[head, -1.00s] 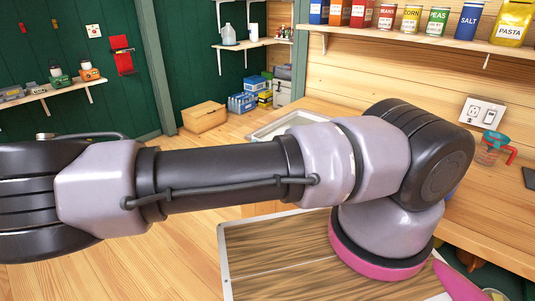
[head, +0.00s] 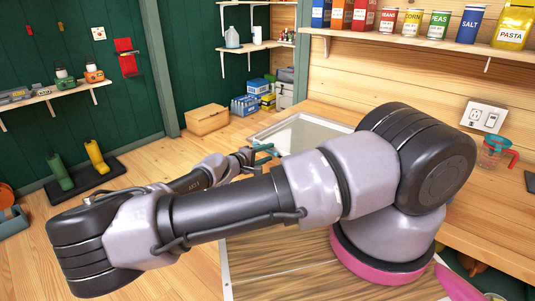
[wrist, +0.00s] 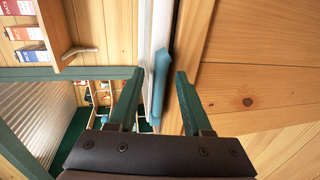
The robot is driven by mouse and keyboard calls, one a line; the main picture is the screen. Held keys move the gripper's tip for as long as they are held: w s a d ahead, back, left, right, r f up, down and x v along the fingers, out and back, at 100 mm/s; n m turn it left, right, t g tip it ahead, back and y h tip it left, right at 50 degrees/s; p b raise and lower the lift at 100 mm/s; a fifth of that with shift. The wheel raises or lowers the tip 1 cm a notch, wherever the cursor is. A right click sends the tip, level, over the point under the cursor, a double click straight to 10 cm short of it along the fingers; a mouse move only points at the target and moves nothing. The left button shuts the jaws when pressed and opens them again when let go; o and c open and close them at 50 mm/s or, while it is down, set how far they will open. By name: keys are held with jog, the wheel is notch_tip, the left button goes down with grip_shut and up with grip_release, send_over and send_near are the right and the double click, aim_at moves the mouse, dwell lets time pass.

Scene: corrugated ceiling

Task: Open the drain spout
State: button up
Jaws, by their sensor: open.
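A slim blue-teal piece (wrist: 160,80), which looks like the drain spout, lies along a white edge (wrist: 145,25) in the wrist view. My gripper (wrist: 160,73) has its green fingers apart, one on each side of the blue piece in the picture. I cannot tell whether they touch it or how deep it sits between them. In the head view my gripper (head: 263,149) is small and partly hidden behind my arm, beside the near left corner of a white-rimmed box or basin (head: 273,127). The spout cannot be told apart from the fingers there.
A wooden wall shelf (head: 410,43) with food packs is above the counter (head: 490,200). A measuring cup (head: 495,153) stands at the right. A cardboard box (head: 207,119) and a dark boot tray (head: 95,170) are on the floor.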

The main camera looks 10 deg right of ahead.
jog(key=shift+w+d, duration=0.15)
grip_shut()
dwell(1.4)
